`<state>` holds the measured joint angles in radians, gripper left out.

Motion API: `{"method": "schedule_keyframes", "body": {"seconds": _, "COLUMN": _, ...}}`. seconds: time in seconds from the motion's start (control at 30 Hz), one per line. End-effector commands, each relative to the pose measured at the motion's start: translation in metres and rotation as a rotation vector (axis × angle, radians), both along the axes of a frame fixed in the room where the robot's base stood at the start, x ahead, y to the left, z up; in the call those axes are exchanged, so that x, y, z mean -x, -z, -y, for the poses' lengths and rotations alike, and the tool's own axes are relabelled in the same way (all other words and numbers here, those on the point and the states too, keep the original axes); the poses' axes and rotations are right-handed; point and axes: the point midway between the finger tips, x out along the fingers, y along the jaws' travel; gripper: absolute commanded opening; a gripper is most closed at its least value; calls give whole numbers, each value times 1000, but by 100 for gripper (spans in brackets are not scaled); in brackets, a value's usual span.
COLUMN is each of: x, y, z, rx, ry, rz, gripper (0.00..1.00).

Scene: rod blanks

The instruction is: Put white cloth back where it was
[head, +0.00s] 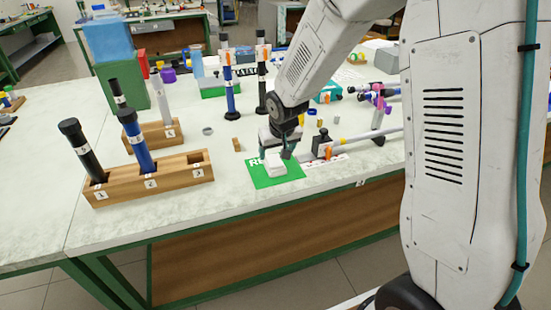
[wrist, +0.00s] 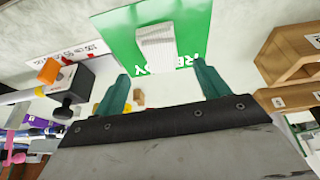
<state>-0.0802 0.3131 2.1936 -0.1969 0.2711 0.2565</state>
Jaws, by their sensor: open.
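The white cloth (head: 276,163) lies folded on the green mat (head: 264,181) near the table's front edge. The mat bears white lettering. In the wrist view the cloth (wrist: 156,48) lies on the green mat (wrist: 200,22), beyond my fingertips and roughly centred between them. My gripper (head: 279,150) is just behind the cloth in the head view. In the wrist view my gripper (wrist: 162,78) shows its two teal fingers spread apart with nothing between them. The fingers partly hide the mat's lettered edge.
A wooden rod block (head: 150,182) with black and blue rods stands at left. A black clamp block (head: 322,144) with a grey rod stands just right of the mat. Several dark and blue rods stand behind.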

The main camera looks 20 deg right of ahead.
Motion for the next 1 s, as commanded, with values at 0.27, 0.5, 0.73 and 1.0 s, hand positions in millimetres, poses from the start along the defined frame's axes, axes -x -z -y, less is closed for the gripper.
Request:
{"method": "schedule_keyframes", "body": {"seconds": 0.27, "x": 15, "y": -41, "z": -1, "rx": 0, "ry": -1, "rz": 2, "gripper": 74}}
{"method": "schedule_keyframes", "body": {"seconds": 0.5, "x": 19, "y": -49, "z": -1, "rx": 0, "ry": -1, "rz": 0, "gripper": 74}}
{"method": "schedule_keyframes", "body": {"seconds": 0.73, "x": 62, "y": -94, "z": 11, "rx": 10, "ry": 12, "rz": -28, "gripper": 74}}
{"method": "schedule_keyframes", "body": {"seconds": 1.0, "x": 186, "y": -167, "z": 30, "rx": 13, "ry": 28, "rz": -124, "gripper": 74}}
